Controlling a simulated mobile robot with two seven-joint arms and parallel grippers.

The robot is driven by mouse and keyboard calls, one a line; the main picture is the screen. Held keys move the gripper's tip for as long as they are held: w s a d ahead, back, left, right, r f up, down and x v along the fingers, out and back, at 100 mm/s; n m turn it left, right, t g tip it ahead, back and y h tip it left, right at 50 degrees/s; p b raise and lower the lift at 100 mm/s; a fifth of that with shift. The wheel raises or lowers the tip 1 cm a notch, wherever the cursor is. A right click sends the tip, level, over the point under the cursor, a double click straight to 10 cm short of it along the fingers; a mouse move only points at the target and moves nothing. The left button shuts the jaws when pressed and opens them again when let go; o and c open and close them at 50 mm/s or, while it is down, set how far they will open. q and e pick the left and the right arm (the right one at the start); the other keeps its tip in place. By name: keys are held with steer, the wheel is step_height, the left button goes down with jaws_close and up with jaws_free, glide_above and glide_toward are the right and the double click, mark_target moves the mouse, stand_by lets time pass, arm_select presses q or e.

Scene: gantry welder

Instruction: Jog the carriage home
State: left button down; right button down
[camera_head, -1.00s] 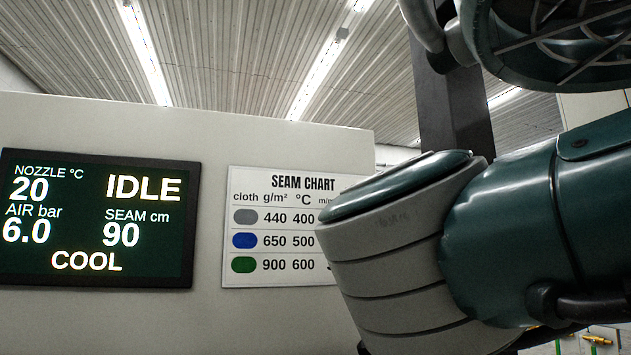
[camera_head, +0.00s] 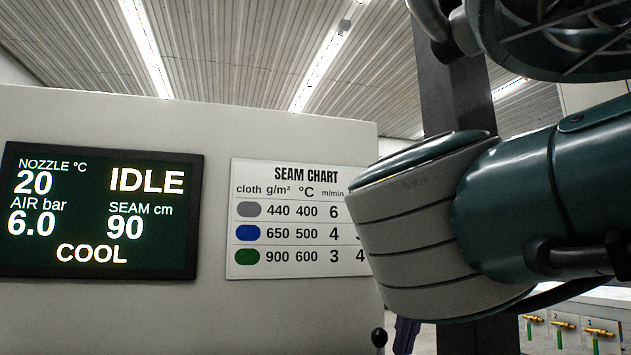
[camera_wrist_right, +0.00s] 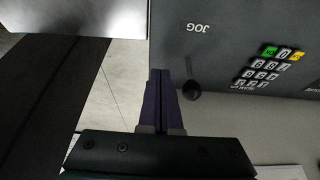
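The carriage itself cannot be made out in either view. A black ball-knob jog lever (camera_head: 379,338) stands at the bottom of the head view. In the right wrist view the lever (camera_wrist_right: 191,90) stands out from a dark panel under an upside-down JOG label (camera_wrist_right: 198,28). My right gripper (camera_wrist_right: 160,73) has purple fingers that lie together, shut and empty, just left of the knob in that view, with a small gap. In the head view only a bit of the right gripper (camera_head: 405,335) shows, right of the knob. My left gripper is not in view.
A screen (camera_head: 100,210) reads IDLE, COOL, nozzle 20, air 6.0, seam 90. A seam chart (camera_head: 290,218) hangs beside it, partly hidden by my right arm. A keypad (camera_wrist_right: 268,68) sits on the dark panel.

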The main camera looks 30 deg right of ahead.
step_height(320, 180, up, 8)
steer(key=p, duration=0.5)
steer(key=shift+f, duration=0.15)
